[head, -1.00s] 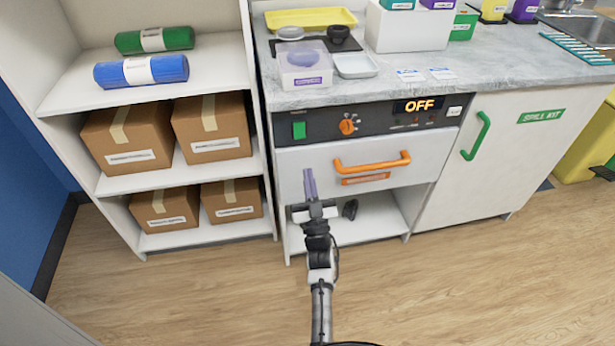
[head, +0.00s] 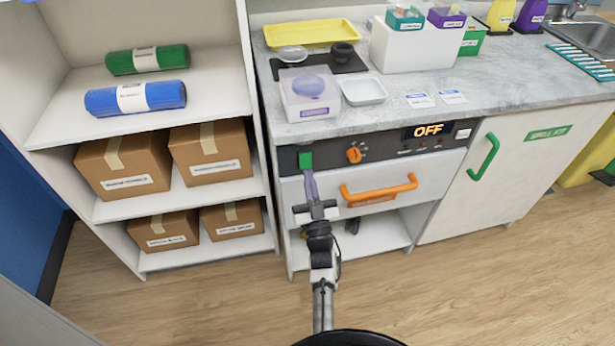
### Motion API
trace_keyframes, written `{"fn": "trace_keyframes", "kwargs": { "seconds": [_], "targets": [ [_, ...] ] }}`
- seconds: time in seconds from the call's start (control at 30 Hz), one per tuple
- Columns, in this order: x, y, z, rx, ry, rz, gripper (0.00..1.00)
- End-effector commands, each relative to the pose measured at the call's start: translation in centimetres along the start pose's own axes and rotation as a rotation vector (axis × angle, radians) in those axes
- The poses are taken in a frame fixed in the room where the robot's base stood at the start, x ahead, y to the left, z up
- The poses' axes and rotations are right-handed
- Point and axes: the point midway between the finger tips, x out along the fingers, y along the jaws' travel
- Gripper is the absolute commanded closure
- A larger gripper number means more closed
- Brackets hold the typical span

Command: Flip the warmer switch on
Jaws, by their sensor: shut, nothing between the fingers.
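The warmer (head: 420,150) is built into the counter, with a dark control panel above an orange-handled drawer. Its green rocker switch (head: 305,160) is at the left end of the panel. The display (head: 428,131) reads OFF in orange. An orange knob (head: 354,155) sits to the right of the switch. My gripper (head: 308,174) is shut and empty, its purple fingers pointing up at the switch. The fingertips overlap the switch's lower edge in the picture; I cannot tell whether they touch it.
The orange drawer handle (head: 379,190) sticks out right of my gripper. A shelf unit (head: 195,105) with boxes and rolls stands at the left. A clear-lidded container (head: 310,93) and a white dish (head: 364,91) are on the counter above. The floor in front is clear.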

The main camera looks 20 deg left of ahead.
Motion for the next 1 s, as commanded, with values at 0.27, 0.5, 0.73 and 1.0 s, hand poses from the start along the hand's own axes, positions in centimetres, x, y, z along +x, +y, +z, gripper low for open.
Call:
{"fn": "trace_keyframes", "kwargs": {
  "seconds": [0.27,0.5,0.73,1.0],
  "targets": [
    [-0.3,0.2,-0.1,0.0,0.0,0.0,1.0],
    [-0.3,0.1,-0.1,0.0,0.0,0.0,1.0],
    [-0.4,0.1,0.9,0.0,0.039,0.0,1.0],
    [0.1,0.1,0.5,0.0,0.054,0.0,1.0]
  ]
}}
